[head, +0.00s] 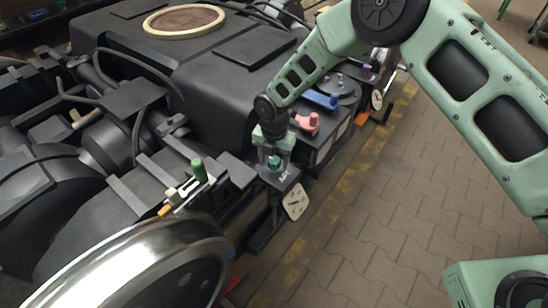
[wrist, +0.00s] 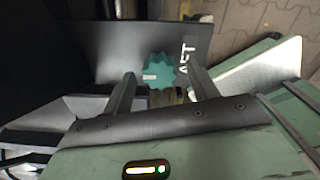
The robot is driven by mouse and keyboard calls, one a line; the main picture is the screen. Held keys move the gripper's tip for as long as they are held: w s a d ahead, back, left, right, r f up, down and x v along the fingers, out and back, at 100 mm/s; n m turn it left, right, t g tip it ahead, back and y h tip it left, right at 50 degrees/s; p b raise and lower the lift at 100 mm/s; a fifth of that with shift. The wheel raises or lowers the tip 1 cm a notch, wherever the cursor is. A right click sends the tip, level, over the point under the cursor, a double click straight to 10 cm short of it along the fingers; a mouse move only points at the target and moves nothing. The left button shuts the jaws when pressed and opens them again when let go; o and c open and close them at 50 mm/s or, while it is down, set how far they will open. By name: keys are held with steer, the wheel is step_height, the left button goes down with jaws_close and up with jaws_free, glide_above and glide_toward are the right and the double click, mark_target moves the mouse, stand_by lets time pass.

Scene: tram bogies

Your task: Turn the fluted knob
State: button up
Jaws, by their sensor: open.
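The fluted knob (head: 274,162) is teal and sits on a dark box at the side of the bogie in the head view. In the wrist view the knob (wrist: 161,68) shows a scalloped rim and a short pale mark on its left side. Letters, partly cut off, are on the dark plate to its right. My gripper (head: 275,151) points down over the knob and is open. In the wrist view its two fingers stand left and right of the knob, with gaps on both sides. I cannot tell how far down the fingertips reach beside it.
A pink handle (head: 305,122) and a blue handle (head: 320,99) stand behind my gripper along the bogie's edge. A green handle (head: 199,171) stands to the left. A white dial (head: 295,201) hangs below the box. A shiny wheel (head: 140,262) fills the front left. The paved floor (head: 400,190) is clear.

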steer(key=c, duration=1)
steer(key=shift+m, duration=0.4)
